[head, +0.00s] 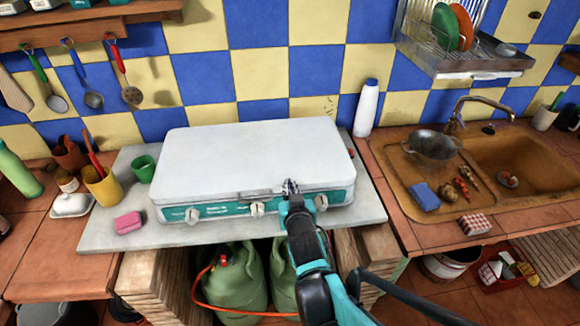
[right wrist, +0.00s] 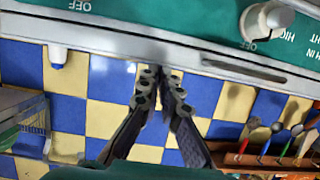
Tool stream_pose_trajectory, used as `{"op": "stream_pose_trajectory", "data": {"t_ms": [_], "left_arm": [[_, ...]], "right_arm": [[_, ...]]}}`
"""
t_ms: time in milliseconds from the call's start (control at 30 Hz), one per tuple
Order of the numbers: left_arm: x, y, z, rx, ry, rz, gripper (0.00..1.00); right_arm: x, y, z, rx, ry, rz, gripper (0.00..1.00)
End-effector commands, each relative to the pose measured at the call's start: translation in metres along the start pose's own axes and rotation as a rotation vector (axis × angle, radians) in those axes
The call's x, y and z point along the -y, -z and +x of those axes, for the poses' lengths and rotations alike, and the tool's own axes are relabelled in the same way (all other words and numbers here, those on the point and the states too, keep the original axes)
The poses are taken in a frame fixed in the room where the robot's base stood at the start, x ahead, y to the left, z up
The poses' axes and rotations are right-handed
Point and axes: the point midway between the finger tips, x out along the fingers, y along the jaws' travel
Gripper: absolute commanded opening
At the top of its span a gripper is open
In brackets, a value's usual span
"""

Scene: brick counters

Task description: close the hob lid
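The hob is a teal camping stove on a grey slab, with a white lid (head: 250,155) lying flat, or very nearly flat, over its body. Its teal front panel (head: 225,210) carries several white knobs. A small gap under the lid cannot be ruled out. My right gripper (head: 289,187) is at the lid's front edge, right of the middle. In the right wrist view its fingers (right wrist: 162,75) come together close to the lid edge (right wrist: 100,40), with nothing visible held between them. Whether they touch the lid is unclear. My left gripper is not in view.
A green cup (head: 143,168), a yellow pot (head: 103,187) and a pink sponge (head: 128,222) stand left of the hob. A white bottle (head: 367,108) stands behind its right corner. The sink (head: 510,165) is at right. Green gas bottles (head: 235,280) stand below.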

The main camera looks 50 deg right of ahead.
Motion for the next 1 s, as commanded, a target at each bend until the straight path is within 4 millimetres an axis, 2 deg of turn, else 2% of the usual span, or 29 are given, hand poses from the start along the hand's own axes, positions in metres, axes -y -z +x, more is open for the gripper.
{"op": "stream_pose_trajectory", "data": {"t_ms": [33,67,700,1000], "left_arm": [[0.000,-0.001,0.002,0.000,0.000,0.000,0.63],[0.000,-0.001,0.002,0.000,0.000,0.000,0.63],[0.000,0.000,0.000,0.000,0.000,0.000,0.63],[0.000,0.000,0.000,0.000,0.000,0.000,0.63]], "right_arm": [[-0.001,-0.008,-0.005,0.025,-0.003,0.005,0.00],[-0.001,-0.005,-0.006,0.023,-0.003,0.005,0.00],[-0.001,0.084,-0.029,-0.031,0.004,-0.001,0.00],[0.000,0.095,-0.032,-0.039,0.005,-0.001,0.00]]}}
